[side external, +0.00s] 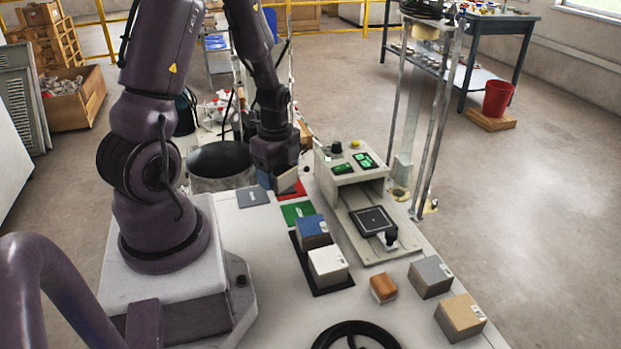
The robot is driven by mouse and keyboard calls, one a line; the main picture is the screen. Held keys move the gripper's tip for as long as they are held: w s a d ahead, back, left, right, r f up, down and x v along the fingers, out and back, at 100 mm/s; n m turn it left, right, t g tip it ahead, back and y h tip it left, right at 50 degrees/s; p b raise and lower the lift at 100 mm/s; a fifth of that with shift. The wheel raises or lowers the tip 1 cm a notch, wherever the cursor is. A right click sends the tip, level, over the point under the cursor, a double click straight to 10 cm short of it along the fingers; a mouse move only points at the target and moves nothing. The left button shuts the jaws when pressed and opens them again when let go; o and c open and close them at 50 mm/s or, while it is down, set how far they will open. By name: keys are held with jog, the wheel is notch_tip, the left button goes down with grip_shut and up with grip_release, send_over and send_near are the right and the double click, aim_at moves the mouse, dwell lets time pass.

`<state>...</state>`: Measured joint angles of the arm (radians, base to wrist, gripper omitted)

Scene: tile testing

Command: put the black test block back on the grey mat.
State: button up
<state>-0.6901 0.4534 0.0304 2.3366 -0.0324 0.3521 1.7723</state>
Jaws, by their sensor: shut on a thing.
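My gripper (283,182) is low over the far part of the white table, beside the red mat. It is shut on a dark block, mostly hidden by the fingers; I take it as the black test block, as no other black block shows. I cannot tell whether the held block touches the table.
A red mat (295,189) and green mat (298,211) lie close by. Blue (312,233) and white (328,266) blocks stand nearer. The tester (350,180) stands right; orange (383,288), grey (430,277) and tan (460,318) blocks are in front. A bin (220,168) stands behind.

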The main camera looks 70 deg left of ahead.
aim_at(252, 196)
jog(key=s+a+f+n, duration=0.1)
jog(key=a, duration=0.2)
jog(key=s+a+f+n, duration=0.1)
jog(key=s+a, duration=0.1)
jog(key=a, duration=0.1)
jog(key=s+a+f+n, duration=0.1)
jog(key=s+a, duration=0.1)
jog(key=a, duration=0.1)
jog(key=shift+s+a+f, duration=0.1)
jog(key=shift+s+a, duration=0.05)
jog(key=shift+s, duration=0.05)
jog(key=shift+w+a, duration=0.2)
jog(key=shift+a, duration=0.05)
jog(key=shift+f, duration=3.05)
jog(key=shift+f, duration=0.3)
jog(key=o, duration=1.5)
jog(key=shift+c, duration=0.2)
jog(key=shift+r, duration=3)
